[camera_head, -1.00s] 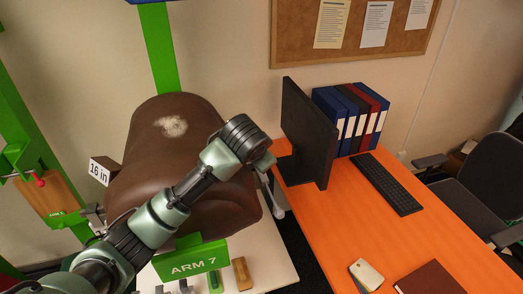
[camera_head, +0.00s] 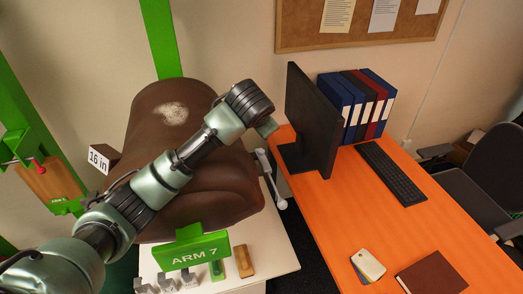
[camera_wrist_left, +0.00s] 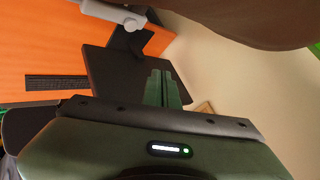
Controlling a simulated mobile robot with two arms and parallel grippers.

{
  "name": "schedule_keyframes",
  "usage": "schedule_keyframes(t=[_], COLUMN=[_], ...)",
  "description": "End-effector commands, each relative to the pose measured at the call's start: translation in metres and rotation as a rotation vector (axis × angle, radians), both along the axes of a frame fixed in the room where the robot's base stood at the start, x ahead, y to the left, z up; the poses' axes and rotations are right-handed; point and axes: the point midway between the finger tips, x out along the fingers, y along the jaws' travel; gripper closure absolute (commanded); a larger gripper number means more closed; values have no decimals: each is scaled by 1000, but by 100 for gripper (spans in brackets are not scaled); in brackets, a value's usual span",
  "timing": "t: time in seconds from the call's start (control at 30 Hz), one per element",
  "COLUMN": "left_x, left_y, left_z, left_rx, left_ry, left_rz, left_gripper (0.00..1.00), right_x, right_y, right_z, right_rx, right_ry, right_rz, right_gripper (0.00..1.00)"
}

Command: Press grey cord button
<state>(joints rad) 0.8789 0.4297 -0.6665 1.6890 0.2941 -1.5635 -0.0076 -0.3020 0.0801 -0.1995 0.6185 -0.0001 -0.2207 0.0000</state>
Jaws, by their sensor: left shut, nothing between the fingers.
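No part is clearly recognisable as the grey cord button. A pale grey rod with a rounded end (camera_head: 271,180) sticks out at the right side of the brown saddle form (camera_head: 195,190); it also shows at the top of the left wrist view (camera_wrist_left: 115,14). Several small grey pieces (camera_head: 166,281) stand on the white table near the ARM 7 sign (camera_head: 193,254). My left gripper (camera_head: 268,128) is above the saddle's right edge, higher in the picture than the rod and apart from it. Its fingers (camera_wrist_left: 163,88) are shut and empty. My right gripper is out of view.
A wooden block (camera_head: 243,261) lies beside the sign. A green frame with a red knob (camera_head: 41,160) stands at left.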

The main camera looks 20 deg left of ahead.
Motion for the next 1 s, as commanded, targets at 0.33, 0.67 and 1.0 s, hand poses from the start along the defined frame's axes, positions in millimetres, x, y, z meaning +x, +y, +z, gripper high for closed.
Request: schedule_keyframes(t=[0.33, 0.67, 1.0], left_x=[-1, 0, 0], left_y=[0, 0, 0], left_z=[-53, -69, -68], left_rx=[0, 0, 0], left_ry=[2, 1, 1], left_rz=[1, 1, 1], left_gripper=[100, 100, 100], right_x=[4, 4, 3], right_y=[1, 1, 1], right_z=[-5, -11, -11], right_rx=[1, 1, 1], right_ry=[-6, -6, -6], right_rz=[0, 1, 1], right_gripper=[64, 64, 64])
